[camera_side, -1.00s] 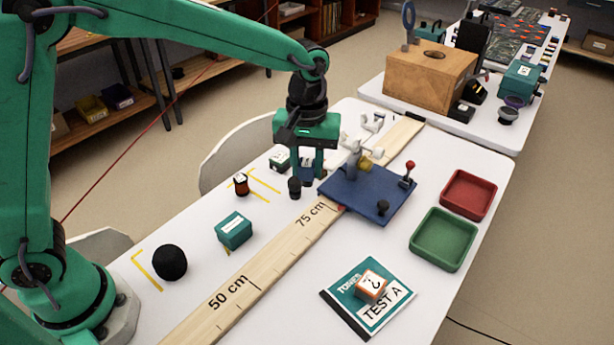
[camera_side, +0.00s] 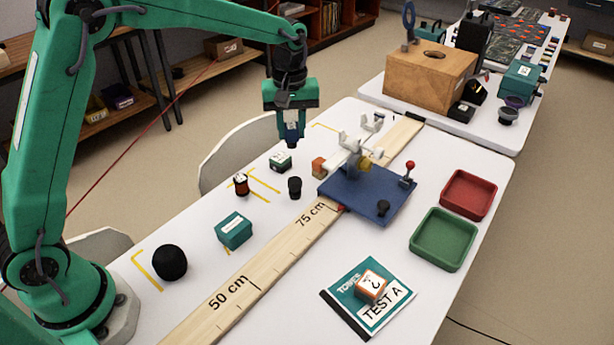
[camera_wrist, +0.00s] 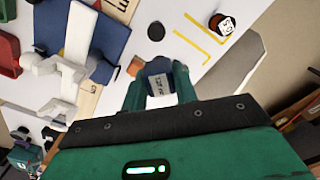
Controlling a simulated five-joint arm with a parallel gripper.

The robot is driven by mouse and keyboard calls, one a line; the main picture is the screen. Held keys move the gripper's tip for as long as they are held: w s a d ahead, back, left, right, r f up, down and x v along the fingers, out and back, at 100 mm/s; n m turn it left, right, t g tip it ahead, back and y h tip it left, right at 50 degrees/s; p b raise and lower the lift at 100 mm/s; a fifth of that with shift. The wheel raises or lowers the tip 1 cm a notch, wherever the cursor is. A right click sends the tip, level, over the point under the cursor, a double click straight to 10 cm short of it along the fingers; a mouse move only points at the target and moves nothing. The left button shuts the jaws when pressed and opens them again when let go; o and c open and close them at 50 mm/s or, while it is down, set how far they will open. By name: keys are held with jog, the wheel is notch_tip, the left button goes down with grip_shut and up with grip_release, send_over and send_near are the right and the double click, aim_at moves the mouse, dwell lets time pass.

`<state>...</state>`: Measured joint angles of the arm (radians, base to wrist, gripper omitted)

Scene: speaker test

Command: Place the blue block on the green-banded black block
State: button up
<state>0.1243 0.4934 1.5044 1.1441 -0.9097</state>
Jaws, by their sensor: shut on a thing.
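In the side view my gripper (camera_side: 291,132) is shut on the blue block (camera_side: 291,142), a small dark blue block with a pale label. It holds the block in the air above the far left part of the table. In the wrist view the block's pale labelled face (camera_wrist: 159,84) shows between the fingers of my gripper (camera_wrist: 158,92). The green-banded black block (camera_side: 280,162) sits on the table with a pale top, below and slightly left of the held block in the side view. I cannot make it out in the wrist view.
A small orange block (camera_side: 318,167) stands beside the blue base plate (camera_side: 345,198) with its white fixture. A black knob-shaped piece (camera_side: 295,187), an orange-banded black piece (camera_side: 241,184) and a teal box (camera_side: 234,229) stand nearer. The wooden ruler (camera_side: 255,272) runs along the table.

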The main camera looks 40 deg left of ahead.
jog(key=w+a+f, duration=0.1)
jog(key=a+f, duration=0.1)
jog(key=w+a+f, duration=0.1)
jog(key=w+a, duration=0.1)
jog(key=a, duration=0.1)
jog(key=w+a+f, duration=0.1)
jog(key=a+f, duration=0.1)
jog(key=a, duration=0.1)
jog(key=shift+w+a+f, duration=0.15)
jog(key=shift+w+f, duration=0.15)
jog(key=shift+f, duration=0.05)
jog(key=shift+f, duration=2)
jog(key=shift+f, duration=0.1)
jog(key=o, duration=1)
jog(key=shift+c, duration=0.2)
notch_tip(320, 180, up, 12)
